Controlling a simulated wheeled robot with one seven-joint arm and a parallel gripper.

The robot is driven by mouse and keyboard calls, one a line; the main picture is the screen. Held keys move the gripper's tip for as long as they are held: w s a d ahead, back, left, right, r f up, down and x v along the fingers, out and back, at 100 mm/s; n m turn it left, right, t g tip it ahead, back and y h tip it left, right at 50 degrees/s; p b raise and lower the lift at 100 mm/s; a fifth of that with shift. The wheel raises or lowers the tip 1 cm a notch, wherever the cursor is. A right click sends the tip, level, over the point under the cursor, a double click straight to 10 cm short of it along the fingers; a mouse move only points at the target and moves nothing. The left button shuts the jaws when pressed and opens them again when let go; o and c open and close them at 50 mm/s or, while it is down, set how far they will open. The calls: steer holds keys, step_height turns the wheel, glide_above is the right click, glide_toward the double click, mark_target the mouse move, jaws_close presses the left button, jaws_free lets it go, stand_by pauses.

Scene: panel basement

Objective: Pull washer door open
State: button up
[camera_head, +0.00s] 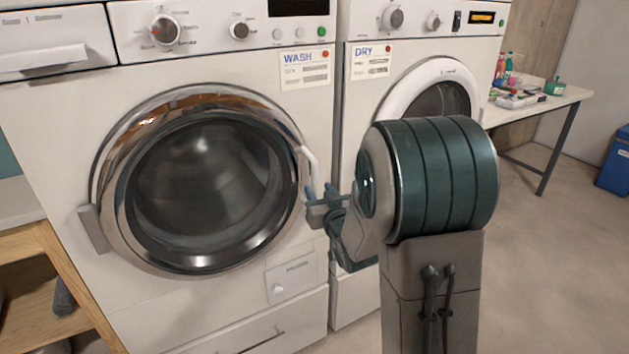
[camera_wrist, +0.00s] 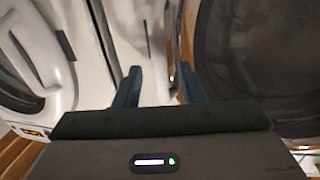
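The washer (camera_head: 215,45), labelled WASH, stands at the left in the head view. Its round door (camera_head: 200,190) has a chrome ring and dark glass and looks shut, with a hinge block at its lower left. A pale curved handle (camera_head: 312,160) is on the door's right edge. My gripper (camera_head: 322,196) is at the handle's lower end; contact cannot be told. In the wrist view my gripper (camera_wrist: 158,86) has its two fingers apart, with the right finger near the chrome ring (camera_wrist: 188,45). The dark door glass (camera_wrist: 255,50) fills the right side there.
A dryer (camera_head: 440,55), labelled DRY, stands close to the right of the washer, partly hidden by my arm. A wooden shelf (camera_head: 40,290) is at the lower left. A table (camera_head: 545,105) with bottles and a blue bin (camera_head: 615,165) are at the right. Floor is open at right.

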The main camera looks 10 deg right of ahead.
mark_target(315, 185)
steer(key=shift+w+a, duration=0.15)
steer(key=shift+w, duration=1)
steer(key=shift+w+a, duration=0.15)
steer(key=shift+w, duration=0.95)
jaws_close()
steer(key=shift+s, duration=0.1)
